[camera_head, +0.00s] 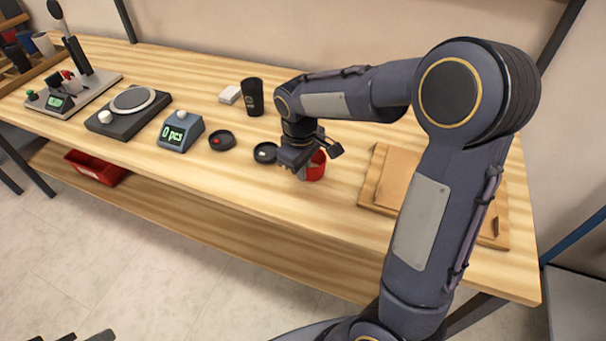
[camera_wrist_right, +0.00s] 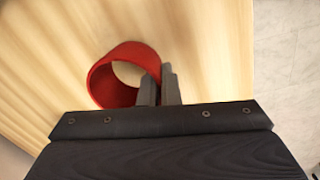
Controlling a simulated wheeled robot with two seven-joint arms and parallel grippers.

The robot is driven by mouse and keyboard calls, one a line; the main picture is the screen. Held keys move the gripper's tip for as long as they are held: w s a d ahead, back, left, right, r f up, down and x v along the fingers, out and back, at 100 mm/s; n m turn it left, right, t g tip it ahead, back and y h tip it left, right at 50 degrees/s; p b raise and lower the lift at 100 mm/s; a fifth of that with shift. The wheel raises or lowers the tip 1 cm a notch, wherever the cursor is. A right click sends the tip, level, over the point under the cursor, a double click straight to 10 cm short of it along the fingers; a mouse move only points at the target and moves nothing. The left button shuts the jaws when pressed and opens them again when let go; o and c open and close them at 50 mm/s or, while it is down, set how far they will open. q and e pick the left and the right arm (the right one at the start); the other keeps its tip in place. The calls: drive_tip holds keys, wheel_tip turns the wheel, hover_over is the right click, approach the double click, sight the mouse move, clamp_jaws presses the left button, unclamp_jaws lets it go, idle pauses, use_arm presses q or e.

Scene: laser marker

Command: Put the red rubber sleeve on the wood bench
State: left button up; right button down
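The red rubber sleeve (camera_head: 317,168) is a short open ring at the middle right of the wood bench (camera_head: 225,185). My right gripper (camera_head: 308,165) is over it and partly hides it in the head view. In the right wrist view the sleeve (camera_wrist_right: 123,62) lies left of the fingers, and its wall runs between the two narrow fingertips (camera_wrist_right: 159,82). The fingers are close together on that wall, one inside the ring and one outside. I cannot tell whether the sleeve touches the bench top. Dark tips at the bottom left edge (camera_head: 85,337) look like my left gripper, mostly cut off.
A wooden board (camera_head: 385,175) lies right of the sleeve, partly behind my arm. Left of it are two small black dishes (camera_head: 222,140), a blue counter display (camera_head: 181,130), a black cup (camera_head: 252,97) and a turntable device (camera_head: 128,110). The bench front is clear.

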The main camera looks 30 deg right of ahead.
drive_tip(key=shift+f, duration=0.8)
drive_tip(key=shift+f, duration=0.2)
drive_tip(key=c, duration=1.6)
unclamp_jaws()
drive_tip(key=shift+c, duration=0.2)
